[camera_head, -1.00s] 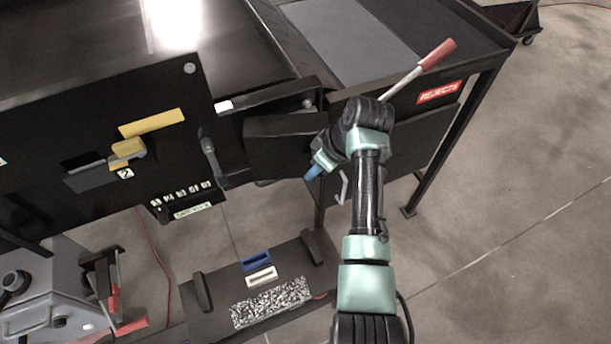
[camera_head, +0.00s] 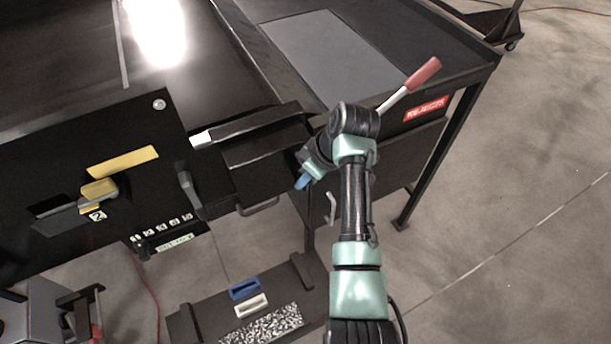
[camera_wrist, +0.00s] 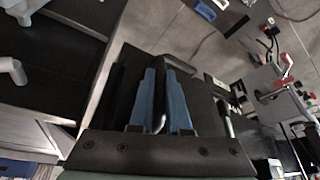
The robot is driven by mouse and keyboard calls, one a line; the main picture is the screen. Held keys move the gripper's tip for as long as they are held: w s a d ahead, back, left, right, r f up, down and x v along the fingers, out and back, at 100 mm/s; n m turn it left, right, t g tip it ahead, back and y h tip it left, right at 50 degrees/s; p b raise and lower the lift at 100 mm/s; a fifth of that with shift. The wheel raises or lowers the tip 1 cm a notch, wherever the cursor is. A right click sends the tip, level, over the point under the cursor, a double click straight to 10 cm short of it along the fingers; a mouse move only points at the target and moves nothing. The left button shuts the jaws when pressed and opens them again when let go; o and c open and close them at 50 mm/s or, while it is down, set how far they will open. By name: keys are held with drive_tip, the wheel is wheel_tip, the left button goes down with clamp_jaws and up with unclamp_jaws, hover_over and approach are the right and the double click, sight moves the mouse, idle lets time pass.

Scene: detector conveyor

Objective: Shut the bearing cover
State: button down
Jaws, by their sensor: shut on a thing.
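The bearing cover appears to be the dark boxy flap (camera_head: 262,148) at the right end of the conveyor's front, in the head view. My gripper (camera_head: 302,183) is at its right end, with a blue fingertip showing below my wrist. In the wrist view, my gripper's two blue fingers (camera_wrist: 163,105) are closed around a thin, light metal handle (camera_wrist: 160,123), against a dark panel (camera_wrist: 126,85). The handle's grasped part is hidden in the head view by my wrist. I cannot tell exactly how far the cover stands open.
A grey lever (camera_head: 188,188) and a yellow latch (camera_head: 99,190) are on the black front panel to the left. A red-handled lever (camera_head: 415,80) rises behind my wrist near the rejects table (camera_head: 400,135). The floor at right is clear.

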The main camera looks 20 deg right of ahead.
drive_tip(key=shift+w+r, duration=0.1)
drive_tip(key=c, duration=1.2)
unclamp_jaws()
drive_tip(key=shift+o, duration=0.2)
drive_tip(key=shift+w+d, duration=0.1)
drive_tip(key=shift+w, duration=0.05)
drive_tip(key=b+v, duration=0.1)
drive_tip(key=v, duration=1.1)
drive_tip(key=shift+s+r, duration=0.2)
drive_tip(key=shift+r, duration=0.15)
drive_tip(key=shift+w+d, duration=0.1)
